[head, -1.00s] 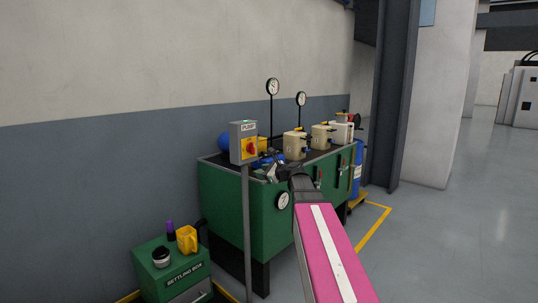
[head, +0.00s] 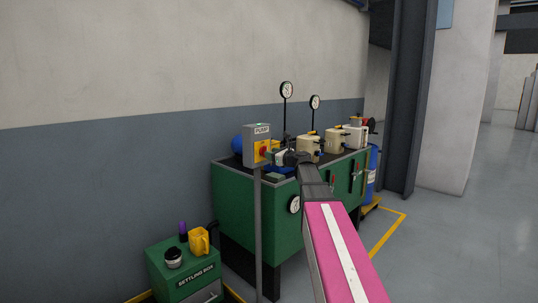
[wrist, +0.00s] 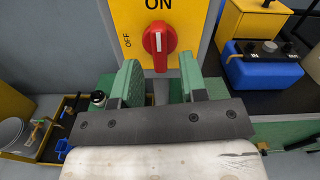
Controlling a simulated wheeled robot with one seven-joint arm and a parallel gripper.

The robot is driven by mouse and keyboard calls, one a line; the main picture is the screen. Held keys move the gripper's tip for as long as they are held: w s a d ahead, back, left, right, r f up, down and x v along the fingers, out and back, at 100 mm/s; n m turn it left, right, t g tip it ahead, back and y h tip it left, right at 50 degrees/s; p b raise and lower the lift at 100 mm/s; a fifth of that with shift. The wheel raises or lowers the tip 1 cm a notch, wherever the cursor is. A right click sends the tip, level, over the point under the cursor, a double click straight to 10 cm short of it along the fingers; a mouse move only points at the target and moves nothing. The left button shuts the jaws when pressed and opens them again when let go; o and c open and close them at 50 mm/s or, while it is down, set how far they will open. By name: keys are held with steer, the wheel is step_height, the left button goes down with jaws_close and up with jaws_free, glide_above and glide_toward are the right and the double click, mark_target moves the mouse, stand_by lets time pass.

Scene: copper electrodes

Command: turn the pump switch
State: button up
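The pump switch is a grey box (head: 256,147) labelled PUMP on a thin post, with a yellow face and a red knob. In the wrist view the red knob (wrist: 159,41) stands on the yellow plate (wrist: 185,14), marked ON above and OFF at the left. The knob's white line is upright, towards ON. My gripper (wrist: 157,78) is open and empty, its two green fingers spread below the knob, one to each side. Whether they touch the plate cannot be told. In the head view my gripper (head: 283,157) is just right of the box, small and partly hidden.
A green tank (head: 240,208) with gauges, beige boxes and red-handled valves stands behind the switch. A green settling box (head: 185,270) with a yellow jug (head: 200,241) is at lower left. Floor at the right is clear.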

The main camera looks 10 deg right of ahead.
steer(key=shift+w+a, duration=0.45)
steer(key=shift+w, duration=0.15)
steer(key=shift+w+a, duration=0.25)
steer(key=shift+w, duration=0.05)
steer(key=shift+c, duration=0.3)
jaws_close()
